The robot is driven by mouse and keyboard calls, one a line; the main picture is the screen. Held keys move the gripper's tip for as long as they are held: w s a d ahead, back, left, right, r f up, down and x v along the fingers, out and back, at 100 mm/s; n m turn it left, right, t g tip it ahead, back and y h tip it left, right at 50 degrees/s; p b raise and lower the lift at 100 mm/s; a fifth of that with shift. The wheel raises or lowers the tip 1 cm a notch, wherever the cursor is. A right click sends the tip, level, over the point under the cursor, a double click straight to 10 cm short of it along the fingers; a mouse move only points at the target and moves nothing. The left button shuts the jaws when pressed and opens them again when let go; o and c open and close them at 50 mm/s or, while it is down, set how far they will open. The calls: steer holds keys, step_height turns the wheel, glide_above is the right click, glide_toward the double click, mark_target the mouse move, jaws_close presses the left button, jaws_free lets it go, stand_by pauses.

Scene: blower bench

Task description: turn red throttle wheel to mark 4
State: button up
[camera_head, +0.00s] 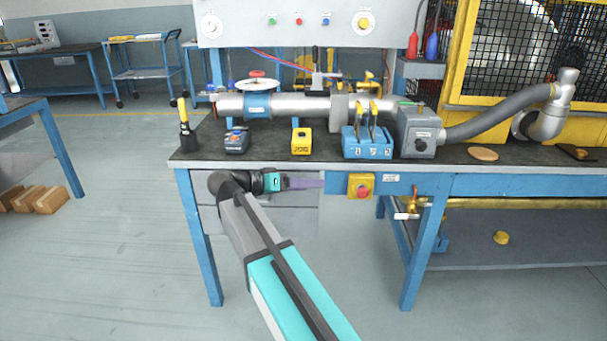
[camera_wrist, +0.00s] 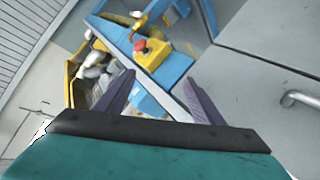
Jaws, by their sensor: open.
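The red throttle wheel (camera_head: 258,85) lies flat on top of the horizontal pipe, above a blue collar (camera_head: 257,106), at the back left of the bench. Its rim is red with a pale hub and crossbars. Its marks are too small to read. My gripper (camera_head: 308,182) is in front of the bench, below the top's front edge, pointing right. It is well apart from the wheel, lower and nearer. In the wrist view the two purple fingers (camera_wrist: 158,78) are spread with nothing between them. The wheel is not seen in the wrist view.
A yellow box with a red button (camera_head: 360,186) is on the bench front, right of my gripper; it also shows in the wrist view (camera_wrist: 152,54). On the bench top (camera_head: 272,157) stand a dark-blue device (camera_head: 237,141), a yellow box (camera_head: 301,141) and a blue holder (camera_head: 366,144).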

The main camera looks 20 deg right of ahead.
steer(key=s+d+f+n+g+y, duration=0.15)
steer(key=s+f, duration=0.35)
steer(key=f, duration=0.8)
steer(key=s+a+f+n+g+y, duration=0.1)
steer(key=s+f+n+y, duration=0.3)
steer(key=f, duration=0.9)
steer(key=s+d+f+n+g+y, duration=0.15)
steer(key=s+f, duration=0.45)
steer(key=f, duration=0.7)
steer(key=s+a+f+n+g+y, duration=0.1)
steer(key=s+a+f+y, duration=0.2)
steer(key=s+f, duration=0.7)
steer(key=s+a+f+g+y, duration=0.2)
steer(key=s+a+f+y, duration=0.2)
steer(key=s+f, duration=0.7)
steer(key=s+a, duration=0.1)
steer(key=s, duration=0.5)
steer(key=shift+s+a+n+g, duration=0.25)
steer(key=shift+n+g, duration=0.05)
steer(key=shift+n, duration=0.1)
steer(key=c, duration=0.8)
steer(key=shift+a, duration=0.1)
